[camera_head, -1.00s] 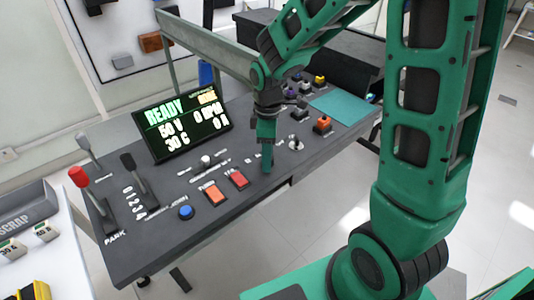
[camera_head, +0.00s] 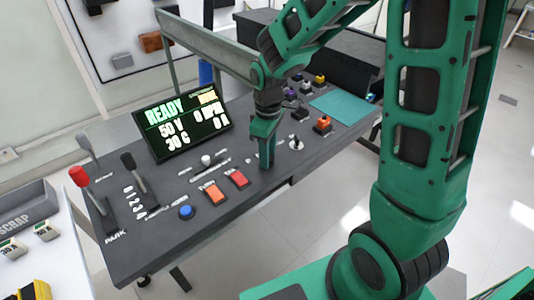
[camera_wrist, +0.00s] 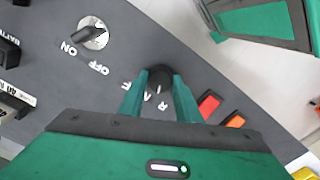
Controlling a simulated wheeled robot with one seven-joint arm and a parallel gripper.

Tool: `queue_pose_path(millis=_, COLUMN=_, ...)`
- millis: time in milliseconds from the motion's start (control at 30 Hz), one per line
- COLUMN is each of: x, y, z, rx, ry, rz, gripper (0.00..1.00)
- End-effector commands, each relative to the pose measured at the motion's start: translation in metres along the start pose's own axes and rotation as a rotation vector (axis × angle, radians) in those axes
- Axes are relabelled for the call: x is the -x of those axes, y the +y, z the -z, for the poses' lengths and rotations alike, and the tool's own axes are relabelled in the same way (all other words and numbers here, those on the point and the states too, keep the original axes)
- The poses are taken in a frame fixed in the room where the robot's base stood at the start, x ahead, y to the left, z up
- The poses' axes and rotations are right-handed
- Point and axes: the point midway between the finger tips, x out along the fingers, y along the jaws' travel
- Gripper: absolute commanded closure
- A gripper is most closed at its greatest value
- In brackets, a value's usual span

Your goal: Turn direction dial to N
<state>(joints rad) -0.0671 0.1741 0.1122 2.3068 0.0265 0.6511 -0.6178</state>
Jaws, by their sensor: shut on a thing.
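The direction dial (camera_wrist: 160,77) is a small dark knob on the grey console top. In the wrist view it sits between the two green fingers of my gripper (camera_wrist: 160,92), which is shut on it. White letters are printed beside the dial; an R is readable, but the fingers partly cover the marks and I cannot tell which one the dial points at. In the head view my gripper (camera_head: 266,163) reaches down to the console near its front edge, and its fingers hide the dial.
A silver ON/OFF knob (camera_wrist: 93,35) is close to the dial. Red (camera_head: 238,178) and orange (camera_head: 215,194) switches, a blue button (camera_head: 186,212) and two levers are to the left. A lit display reading READY (camera_head: 181,123) stands behind.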

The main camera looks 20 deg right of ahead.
Motion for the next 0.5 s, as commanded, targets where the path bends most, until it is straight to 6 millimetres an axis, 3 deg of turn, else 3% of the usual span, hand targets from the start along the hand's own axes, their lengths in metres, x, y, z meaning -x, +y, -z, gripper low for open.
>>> queue_pose_path(millis=500, x=0.0018, y=0.0043, z=0.0013, rx=-0.376, ry=0.007, rz=-0.008, gripper=0.92)
